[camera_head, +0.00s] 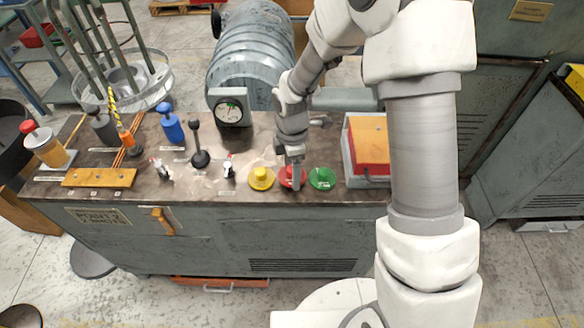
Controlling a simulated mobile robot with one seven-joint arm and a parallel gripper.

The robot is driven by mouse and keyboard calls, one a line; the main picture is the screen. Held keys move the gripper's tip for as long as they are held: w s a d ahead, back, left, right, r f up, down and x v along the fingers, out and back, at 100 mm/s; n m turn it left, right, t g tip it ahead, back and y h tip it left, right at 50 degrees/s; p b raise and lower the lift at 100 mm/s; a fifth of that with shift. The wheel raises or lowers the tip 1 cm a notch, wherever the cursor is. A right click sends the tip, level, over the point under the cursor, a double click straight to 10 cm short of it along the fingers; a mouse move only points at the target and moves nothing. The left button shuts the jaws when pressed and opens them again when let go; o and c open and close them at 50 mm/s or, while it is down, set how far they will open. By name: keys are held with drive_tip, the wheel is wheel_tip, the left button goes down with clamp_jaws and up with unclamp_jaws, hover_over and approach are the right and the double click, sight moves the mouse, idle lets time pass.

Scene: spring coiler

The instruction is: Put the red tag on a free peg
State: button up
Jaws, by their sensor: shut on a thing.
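A red round piece (287,175), the only thing I see that could be the red tag, is on the bench top between a yellow round piece (261,179) and a green round piece (322,178). My gripper (293,181) points down at the red piece and is shut on it, covering part of it. I cannot tell if the piece is lifted off the bench.
The bench top (225,160) also carries a black-knobbed lever (199,152), a gauge (230,111), a blue-topped tool (171,124) and an orange-handled tool (128,140). A red and orange box (369,146) stands right of the green piece. A steel drum stands behind.

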drive_tip(key=shift+f+b, duration=0.35)
drive_tip(key=shift+f, duration=0.15)
drive_tip(key=o, duration=1.1)
drive_tip(key=shift+r, duration=0.1)
wheel_tip(320, 180, up, 30)
drive_tip(key=p, duration=1.4)
drive_tip(key=shift+r+p, duration=0.1)
drive_tip(key=shift+p, duration=0.25)
